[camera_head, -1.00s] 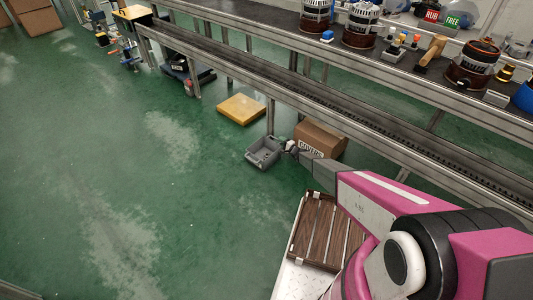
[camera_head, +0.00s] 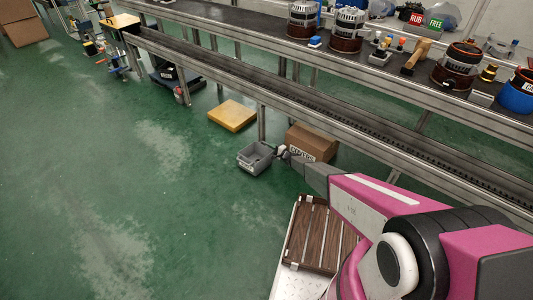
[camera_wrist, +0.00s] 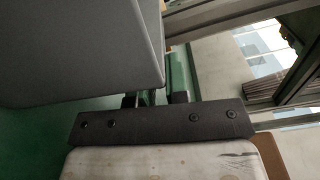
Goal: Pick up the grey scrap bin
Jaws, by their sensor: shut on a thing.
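The grey scrap bin (camera_head: 254,167) is an open-topped box at the centre of the head view, left of a brown carton. In the wrist view its grey wall (camera_wrist: 75,45) fills the upper left, very close. My gripper (camera_head: 281,152) meets the bin's right side and is shut on it. In the wrist view, the gripper (camera_wrist: 155,98) is seen with its dark fingers at the bin's lower right edge. Part of the grip is hidden by the bin wall. I cannot tell whether the bin is clear of the floor.
The brown carton (camera_head: 311,143) stands just right of my gripper, by the conveyor frame. A yellow slab (camera_head: 232,116) lies behind the bin, near a frame leg (camera_head: 262,122). The conveyor line (camera_head: 390,140) runs along the right. Green floor (camera_head: 120,190) is open to the left.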

